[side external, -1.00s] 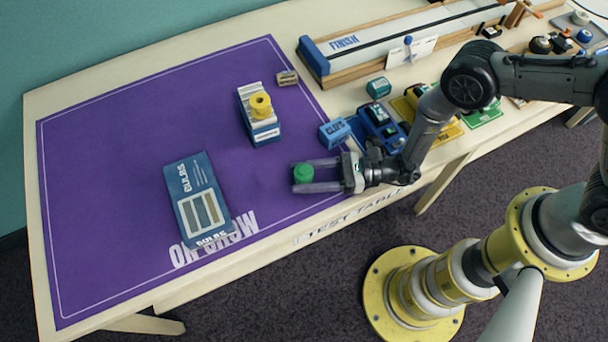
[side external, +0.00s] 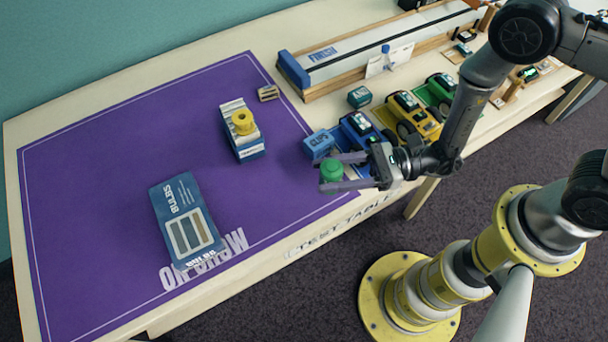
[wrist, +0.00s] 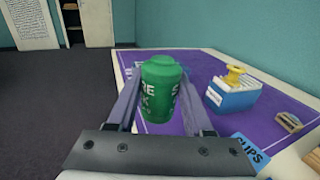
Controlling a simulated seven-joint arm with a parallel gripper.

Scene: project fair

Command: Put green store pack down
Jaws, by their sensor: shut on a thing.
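The green store pack (side external: 332,172) is a small green cylinder with white lettering. My gripper (side external: 336,173) is shut on it, with one finger on each side, near the front right edge of the purple mat (side external: 110,165). In the wrist view the store pack (wrist: 161,92) stands roughly upright between the fingers. Whether its base touches the surface below cannot be told.
A blue clips box (side external: 319,143) and a blue car (side external: 355,131) are close behind my gripper. The mat's left part is clear.

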